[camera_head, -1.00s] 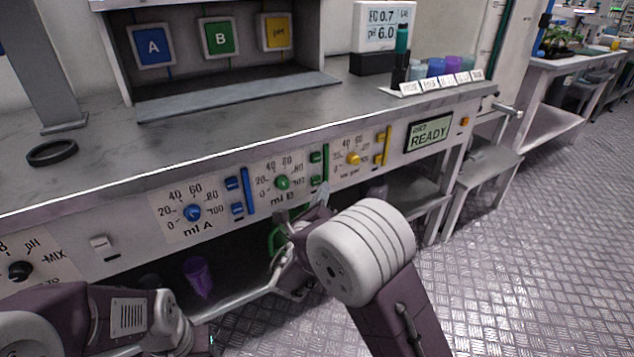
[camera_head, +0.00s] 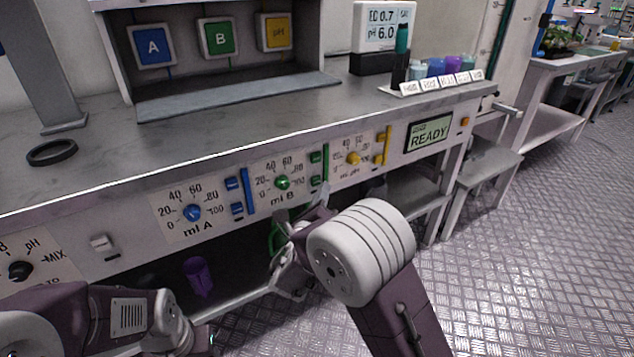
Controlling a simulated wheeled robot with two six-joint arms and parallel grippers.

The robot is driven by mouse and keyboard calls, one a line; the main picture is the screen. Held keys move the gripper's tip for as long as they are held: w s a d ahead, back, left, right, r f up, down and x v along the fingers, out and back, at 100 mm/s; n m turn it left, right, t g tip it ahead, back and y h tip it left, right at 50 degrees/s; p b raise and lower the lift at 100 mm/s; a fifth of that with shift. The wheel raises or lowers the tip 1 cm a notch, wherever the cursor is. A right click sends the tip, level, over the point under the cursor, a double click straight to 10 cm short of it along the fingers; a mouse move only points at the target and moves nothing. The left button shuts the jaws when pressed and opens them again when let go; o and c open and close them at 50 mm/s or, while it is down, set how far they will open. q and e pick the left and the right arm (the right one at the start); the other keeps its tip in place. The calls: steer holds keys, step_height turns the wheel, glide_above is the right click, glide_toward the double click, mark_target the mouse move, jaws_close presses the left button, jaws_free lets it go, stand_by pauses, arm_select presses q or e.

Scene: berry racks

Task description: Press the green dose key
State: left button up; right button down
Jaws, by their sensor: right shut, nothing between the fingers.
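The green dose section, marked ml B, has a round green knob (camera_head: 282,182) and two small green keys to its right. The upper green key (camera_head: 316,157) is in plain view. The lower green key (camera_head: 314,180) is just above and left of my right gripper's fingertips. My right gripper (camera_head: 322,191) is shut and empty, pointing up in front of the panel. I cannot tell whether it touches the lower key. My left gripper (camera_head: 209,341) barely shows at the bottom, mostly hidden by its arm.
Blue keys (camera_head: 237,208) and yellow keys (camera_head: 378,160) flank the green section. The display (camera_head: 430,133) reads READY. A purple cup (camera_head: 198,276) is in the dark space below the panel. A black ring (camera_head: 52,152) lies on the counter. Small labelled containers stand at its right end.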

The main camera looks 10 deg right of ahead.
steer(key=shift+w, duration=0.15)
steer(key=shift+w+a, duration=0.15)
steer(key=shift+w, duration=0.1)
steer(key=shift+w+a+p, duration=0.15)
steer(key=shift+w+p, duration=0.3)
stand_by(0.7)
steer(key=shift+s, duration=0.15)
steer(key=shift+s+d, duration=0.3)
steer(key=shift+s, duration=0.4)
steer(key=shift+s, duration=0.1)
steer(key=s, duration=0.1)
steer(key=s+d, duration=0.1)
steer(key=s, duration=0.2)
steer(key=shift+s+d, duration=0.25)
steer(key=shift+d, duration=0.1)
